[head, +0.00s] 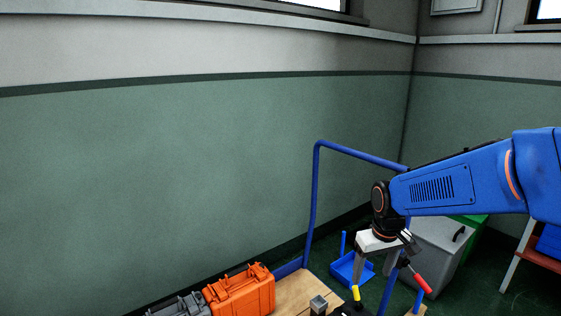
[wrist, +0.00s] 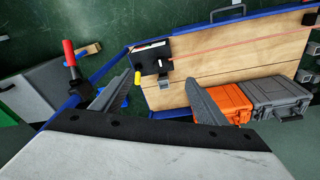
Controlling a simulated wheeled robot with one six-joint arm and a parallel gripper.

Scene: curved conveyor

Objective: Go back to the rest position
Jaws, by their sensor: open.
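My gripper (head: 373,280) points down at the end of my blue arm at the right of the head view. Its two grey fingers are apart with nothing between them. In the wrist view my gripper (wrist: 153,92) is also spread, above the edge of a wooden-topped cart (head: 292,291). The cart deck (wrist: 220,58) shows bare boards there. A black object with a metal piece (wrist: 152,62) lies at the deck's near end, apart from the fingers.
An orange case (head: 241,293) and a grey case (head: 183,306) stand on the cart. A blue rail (head: 315,205) rises from it. A red handle (head: 421,283) is close to my gripper. A blue tray (head: 351,268) and grey bin (head: 437,249) are behind, near green walls.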

